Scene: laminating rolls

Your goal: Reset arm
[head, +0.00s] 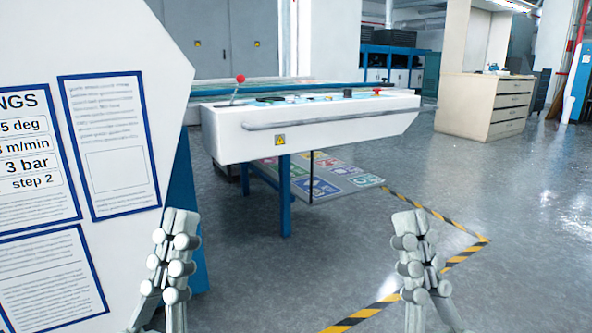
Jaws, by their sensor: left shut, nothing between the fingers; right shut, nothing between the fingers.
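My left gripper (181,222) is raised upright at the lower left of the head view, in front of the white panel's right edge. Its fingers are shut and hold nothing. My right gripper (409,224) is raised upright at the lower right of centre, over the open floor. Its fingers are also shut and empty. The two grippers stand apart at about the same height. Neither appears to touch anything.
A white machine panel (120,30) with printed sheets stands close on the left. A white control console (340,128) with a red-knobbed lever (240,79) is ahead. A beige drawer cabinet (482,105) stands back right. Yellow-black tape (352,318) marks the floor, which is clear at right.

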